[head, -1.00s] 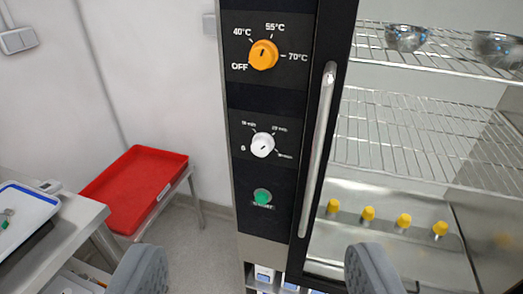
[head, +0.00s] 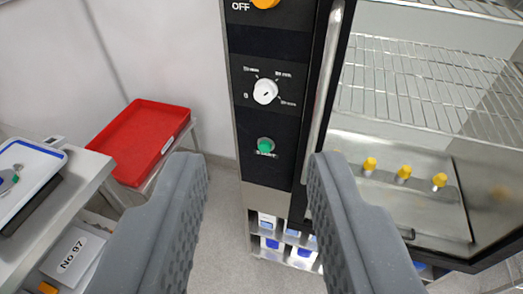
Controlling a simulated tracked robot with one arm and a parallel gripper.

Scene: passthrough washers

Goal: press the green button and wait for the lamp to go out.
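The green button (head: 265,145) sits low on the black control panel (head: 264,121) of a steel cabinet, with a label at it. It shows in the gap between my fingers, apart from them. My gripper (head: 254,165) is open and empty, its two grey fingers reaching up from the bottom of the view. Above the button is a white timer knob (head: 265,91), and an orange temperature knob (head: 265,2) is cut by the top edge. I cannot make out a lit lamp.
The cabinet's glass door with a vertical handle (head: 323,95) is right of the panel. Wire racks (head: 420,85) and yellow-topped items (head: 404,173) show inside. A red tray (head: 140,140) and a bench with a blue-rimmed tray (head: 42,154) are at the left.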

